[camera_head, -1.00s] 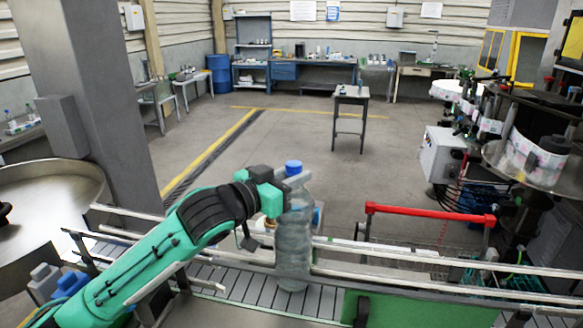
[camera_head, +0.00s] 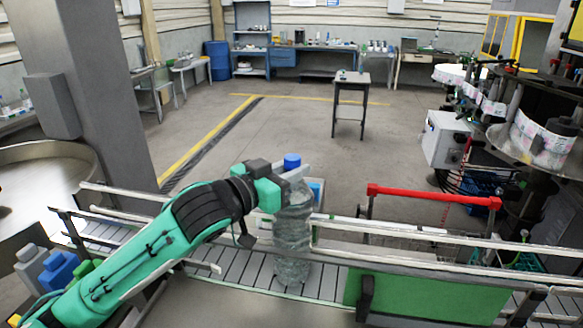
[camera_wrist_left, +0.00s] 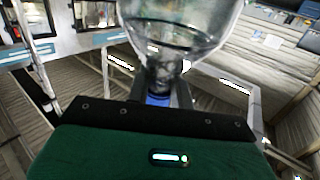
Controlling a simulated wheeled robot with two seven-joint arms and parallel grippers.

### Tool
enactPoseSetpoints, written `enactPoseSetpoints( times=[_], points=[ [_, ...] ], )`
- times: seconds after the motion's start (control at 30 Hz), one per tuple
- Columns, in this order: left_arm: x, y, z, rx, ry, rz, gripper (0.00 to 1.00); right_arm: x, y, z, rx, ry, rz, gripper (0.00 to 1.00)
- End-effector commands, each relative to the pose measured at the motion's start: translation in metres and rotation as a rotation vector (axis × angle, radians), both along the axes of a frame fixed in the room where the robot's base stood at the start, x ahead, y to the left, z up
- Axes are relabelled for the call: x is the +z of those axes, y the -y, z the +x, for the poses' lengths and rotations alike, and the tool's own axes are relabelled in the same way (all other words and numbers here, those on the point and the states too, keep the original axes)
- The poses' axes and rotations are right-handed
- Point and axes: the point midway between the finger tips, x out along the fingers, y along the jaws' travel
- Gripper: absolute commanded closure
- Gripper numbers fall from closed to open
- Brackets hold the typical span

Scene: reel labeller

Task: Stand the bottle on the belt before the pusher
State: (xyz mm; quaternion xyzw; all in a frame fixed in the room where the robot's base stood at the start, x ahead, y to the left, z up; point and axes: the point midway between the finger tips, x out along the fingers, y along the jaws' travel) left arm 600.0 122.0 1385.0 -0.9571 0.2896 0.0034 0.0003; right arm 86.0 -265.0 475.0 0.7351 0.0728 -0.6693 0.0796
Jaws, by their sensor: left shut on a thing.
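The bottle (camera_head: 292,235) is clear, with a blue cap (camera_head: 292,160), and stands upright over the slatted conveyor belt (camera_head: 335,283). Its base appears at belt level, but I cannot tell whether it touches. My left gripper (camera_head: 292,174) is shut on the bottle's neck, just below the cap. In the left wrist view the clear bottle (camera_wrist_left: 180,25) shows between the fingers, with the blue cap (camera_wrist_left: 157,100) by the palm. A small blue and white part (camera_head: 316,190) sits behind the bottle, mostly hidden; I cannot tell whether it is the pusher. My right gripper is not in view.
Metal guide rails (camera_head: 400,250) run along the belt. A green panel (camera_head: 430,296) fronts it on the right, and a red bar (camera_head: 433,197) stands behind. Grey, blue and green jugs (camera_head: 60,268) are at lower left. The labelling machine (camera_head: 535,145) is at right.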

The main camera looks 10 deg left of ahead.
Motion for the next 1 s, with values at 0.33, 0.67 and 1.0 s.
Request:
enactPoseSetpoints(
  times=[0.33,0.67,1.0],
  points=[
    [-0.002,0.000,0.000,0.000,-0.001,0.001,0.64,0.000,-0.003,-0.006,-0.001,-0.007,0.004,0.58],
    [-0.001,0.000,0.000,0.000,0.000,0.000,0.55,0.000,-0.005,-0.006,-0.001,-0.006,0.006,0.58],
    [-0.004,-0.027,-0.039,0.002,0.002,0.003,0.55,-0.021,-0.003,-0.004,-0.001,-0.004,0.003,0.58]
  ],
)
